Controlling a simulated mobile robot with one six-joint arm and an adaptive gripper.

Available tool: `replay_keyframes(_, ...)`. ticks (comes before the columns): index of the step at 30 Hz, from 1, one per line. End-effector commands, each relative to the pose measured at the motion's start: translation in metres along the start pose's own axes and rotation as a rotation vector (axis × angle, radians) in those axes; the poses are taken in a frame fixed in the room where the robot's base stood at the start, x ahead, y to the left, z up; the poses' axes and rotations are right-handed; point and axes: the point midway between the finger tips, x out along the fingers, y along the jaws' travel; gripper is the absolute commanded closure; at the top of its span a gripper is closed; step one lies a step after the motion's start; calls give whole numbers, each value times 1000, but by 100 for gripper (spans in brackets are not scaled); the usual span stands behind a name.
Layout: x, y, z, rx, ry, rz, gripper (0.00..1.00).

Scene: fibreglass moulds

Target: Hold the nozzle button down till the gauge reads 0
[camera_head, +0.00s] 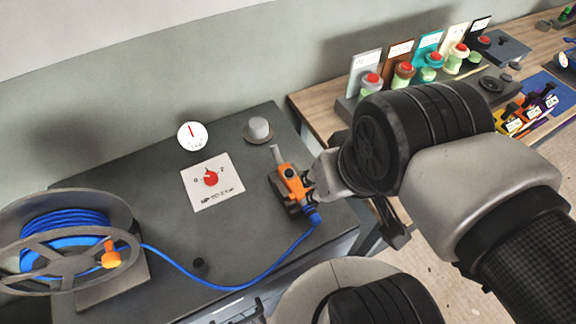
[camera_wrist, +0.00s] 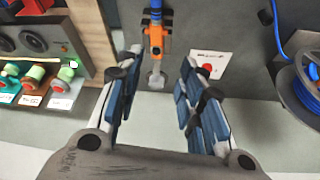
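The orange nozzle (camera_head: 290,182) lies on the dark bench top, with a grey tip pointing toward the wall and a blue hose at its rear. A small dark spot that may be its button shows on top. My gripper (camera_head: 312,183) is close to the nozzle's right side; contact cannot be told. In the wrist view my gripper (camera_wrist: 160,65) has its two blue-padded fingers spread, with the nozzle (camera_wrist: 155,42) seen beyond the gap. The round white gauge (camera_head: 192,136) has a red needle pointing nearly straight up; its figures are too small to read.
A red knob (camera_head: 210,179) sits on a white plate left of the nozzle. A grey brimmed object (camera_head: 258,130) stands behind it. The blue hose (camera_head: 235,287) runs to a reel (camera_head: 20,262) at left. A wooden bench (camera_head: 325,117) with colourful jars is at right.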

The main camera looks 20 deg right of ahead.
Motion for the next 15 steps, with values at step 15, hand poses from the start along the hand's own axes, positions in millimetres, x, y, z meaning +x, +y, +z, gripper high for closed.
replay_keyframes(15,0,0,0,0,0,0,100)
